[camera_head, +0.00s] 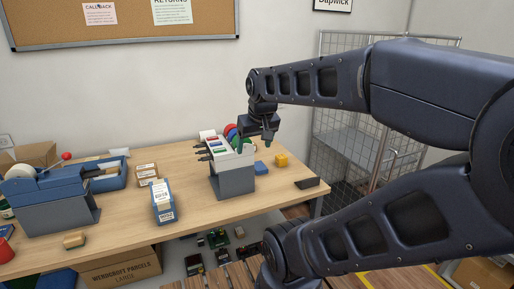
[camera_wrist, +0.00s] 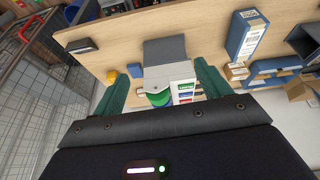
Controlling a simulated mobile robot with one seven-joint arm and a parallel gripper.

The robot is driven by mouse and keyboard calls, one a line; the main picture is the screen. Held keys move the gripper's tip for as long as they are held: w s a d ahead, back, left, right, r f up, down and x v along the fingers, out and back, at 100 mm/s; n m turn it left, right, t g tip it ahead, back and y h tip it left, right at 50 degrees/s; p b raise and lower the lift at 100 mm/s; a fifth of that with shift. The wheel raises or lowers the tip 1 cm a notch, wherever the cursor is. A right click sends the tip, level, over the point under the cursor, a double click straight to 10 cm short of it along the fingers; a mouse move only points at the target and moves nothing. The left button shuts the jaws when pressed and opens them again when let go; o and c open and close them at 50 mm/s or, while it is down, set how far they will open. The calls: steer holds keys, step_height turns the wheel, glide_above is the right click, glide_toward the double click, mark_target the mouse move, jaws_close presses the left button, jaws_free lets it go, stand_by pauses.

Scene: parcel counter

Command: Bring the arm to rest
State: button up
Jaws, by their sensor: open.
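My arm reaches across the right of the head view and bends down at its end. My gripper (camera_head: 267,142) hangs in the air over the right part of the counter, beside and above a grey-and-white dispenser stand (camera_head: 234,182). In the wrist view my gripper (camera_wrist: 161,72) shows two green fingers spread wide apart, with nothing held between them. The same stand (camera_wrist: 165,50) is seen beyond and between the fingers. Whether the fingers touch it cannot be told for sure; they seem clear of it.
The wooden counter (camera_head: 122,225) carries a blue tape dispenser (camera_head: 45,187), a blue-and-white box (camera_head: 163,202), a yellow block (camera_head: 281,159), a blue block (camera_head: 261,168) and a dark flat block (camera_head: 307,183). A wire cage (camera_head: 340,125) stands at right. A cardboard box (camera_head: 120,270) is below.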

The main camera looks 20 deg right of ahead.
steer(key=shift+s+d+f, duration=0.15)
steer(key=shift+s+f, duration=0.3)
steer(key=shift+s, duration=0.15)
